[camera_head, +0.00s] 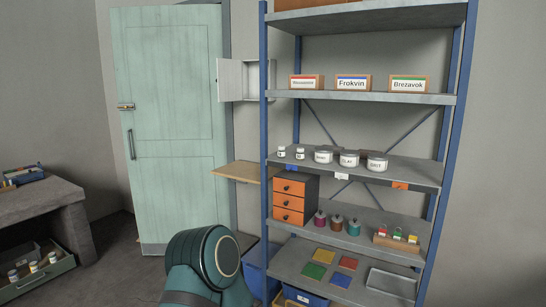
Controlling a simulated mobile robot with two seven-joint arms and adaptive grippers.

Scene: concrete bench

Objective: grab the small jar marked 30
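Two small white jars stand upright on the middle shelf at its left end, a left one (281,152) and a right one (300,153). Each has a dark mark on its label, too small to read, so I cannot tell which one is marked 30. Several small white jars with orange-brown marks, such as this jar (33,267), sit in an open drawer (45,279) at the lower left. Their labels are also unreadable. Neither of my grippers is in view. A teal part of my own arm shows at the bottom centre.
Larger white tubs (349,159) stand right of the two small jars. The blue-post shelf rack (265,130) also holds an orange drawer unit (290,202), coloured bottles (337,224) and a grey tray (391,283). A wooden flap (237,172) juts out left of the rack.

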